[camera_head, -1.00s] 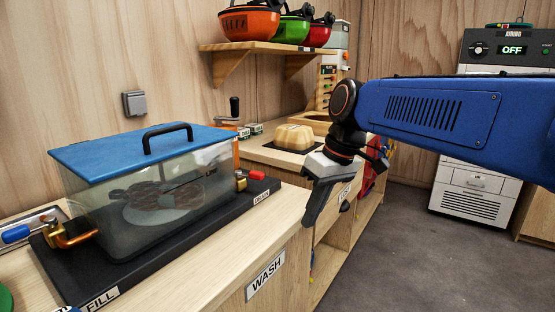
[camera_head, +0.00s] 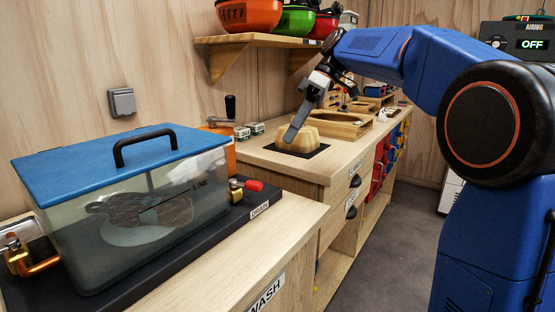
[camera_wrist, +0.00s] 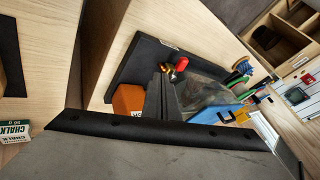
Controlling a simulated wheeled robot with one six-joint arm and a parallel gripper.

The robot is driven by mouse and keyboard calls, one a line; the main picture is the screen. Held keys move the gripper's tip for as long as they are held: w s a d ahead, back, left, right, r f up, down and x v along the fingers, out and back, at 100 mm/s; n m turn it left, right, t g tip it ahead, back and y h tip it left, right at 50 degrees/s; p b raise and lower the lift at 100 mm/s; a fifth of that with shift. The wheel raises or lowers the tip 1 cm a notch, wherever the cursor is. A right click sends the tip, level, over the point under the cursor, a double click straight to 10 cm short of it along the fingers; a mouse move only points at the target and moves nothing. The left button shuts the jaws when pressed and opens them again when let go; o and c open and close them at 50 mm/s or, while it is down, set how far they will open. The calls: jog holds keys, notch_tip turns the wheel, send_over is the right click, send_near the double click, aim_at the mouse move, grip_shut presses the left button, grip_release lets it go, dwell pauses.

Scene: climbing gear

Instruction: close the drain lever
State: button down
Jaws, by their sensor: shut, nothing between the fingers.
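The drain lever is a brass valve with a red handle (camera_head: 253,185) at the right end of the wash tank (camera_head: 130,225), by the DRAIN label (camera_head: 260,209). In the head view the red handle points right, away from the tank. The wrist view also shows the red handle (camera_wrist: 182,64), with brass parts beside it, just beyond the fingertips. My gripper (camera_head: 290,136) is shut and empty. In the head view it appears in front of a tan hold on a black mat, well beyond the lever. Whether it touches anything there is unclear.
The tank has a blue lid (camera_head: 110,160) with a black handle. An orange device with a crank (camera_head: 222,128) and small chalk boxes (camera_head: 250,130) stand behind it. A tan hold (camera_head: 298,138) lies on the far counter. A shelf with helmets (camera_head: 265,39) hangs above.

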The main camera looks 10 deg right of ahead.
aim_at(261, 182)
jog(key=x, duration=0.9)
jog(key=s+a, duration=0.1)
jog(key=s, duration=0.1)
jog(key=shift+s+a+f, duration=0.3)
jog(key=shift+a, duration=0.1)
jog(key=shift+s+a, duration=0.3)
jog(key=shift+s, duration=0.2)
jog(key=shift+s, duration=0.1)
jog(key=shift+s+a+m+t, duration=0.2)
jog(key=shift+s+m+t, duration=0.3)
jog(key=shift+s, duration=0.6)
jog(key=shift+w, duration=0.2)
